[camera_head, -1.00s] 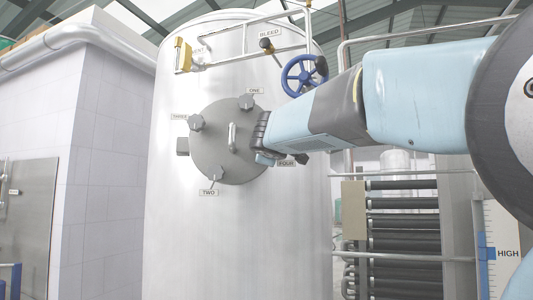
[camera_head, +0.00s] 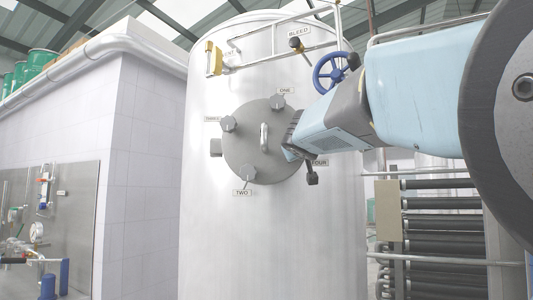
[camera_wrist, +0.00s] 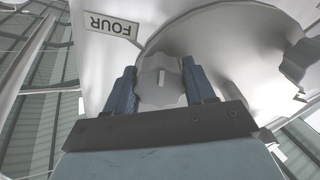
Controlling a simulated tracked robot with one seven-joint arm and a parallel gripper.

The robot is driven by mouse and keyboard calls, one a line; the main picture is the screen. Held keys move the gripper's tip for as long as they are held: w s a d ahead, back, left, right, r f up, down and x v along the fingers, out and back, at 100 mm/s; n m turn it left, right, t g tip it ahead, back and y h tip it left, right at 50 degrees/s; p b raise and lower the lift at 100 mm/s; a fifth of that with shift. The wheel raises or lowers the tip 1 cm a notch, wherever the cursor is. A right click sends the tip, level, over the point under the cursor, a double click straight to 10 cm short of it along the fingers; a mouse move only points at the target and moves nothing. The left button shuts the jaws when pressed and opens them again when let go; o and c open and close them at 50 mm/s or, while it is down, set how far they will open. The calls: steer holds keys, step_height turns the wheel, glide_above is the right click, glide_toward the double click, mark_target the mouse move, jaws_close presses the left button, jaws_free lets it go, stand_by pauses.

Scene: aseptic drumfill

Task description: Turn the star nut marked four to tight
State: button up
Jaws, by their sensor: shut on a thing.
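The star nut marked four (camera_wrist: 160,82) is a grey lobed knob with a pale raised mark on its face, beside the FOUR label (camera_wrist: 111,25), upside down in the wrist view. My gripper (camera_wrist: 160,88) has one blue finger on each side of the nut and is shut on it. In the head view, my gripper (camera_head: 293,142) is at the right edge of the round grey tank door (camera_head: 245,140) and hides this nut. The FOUR label (camera_head: 320,162) shows partly there. Nuts ONE (camera_head: 278,102), TWO (camera_head: 247,173) and THREE (camera_head: 228,124) are uncovered.
A door handle (camera_head: 264,135) stands out at the door's middle. A blue handwheel (camera_head: 331,71) and the BLEED valve (camera_head: 296,43) sit above my arm. A dark part (camera_head: 312,177) hangs below the FOUR label; I cannot tell what it is. Black pipes (camera_head: 435,222) stand at right.

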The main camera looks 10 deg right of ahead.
steer(key=shift+f+m, duration=0.3)
steer(key=shift+m, duration=0.7)
steer(key=o, duration=0.8)
steer(key=shift+w, duration=0.1)
steer(key=shift+o, duration=1.1)
steer(key=shift+r, duration=0.15)
steer(key=shift+s+a+r, duration=0.1)
steer(key=shift+s+a, duration=0.05)
steer(key=shift+s, duration=0.25)
steer(key=v, duration=1.3)
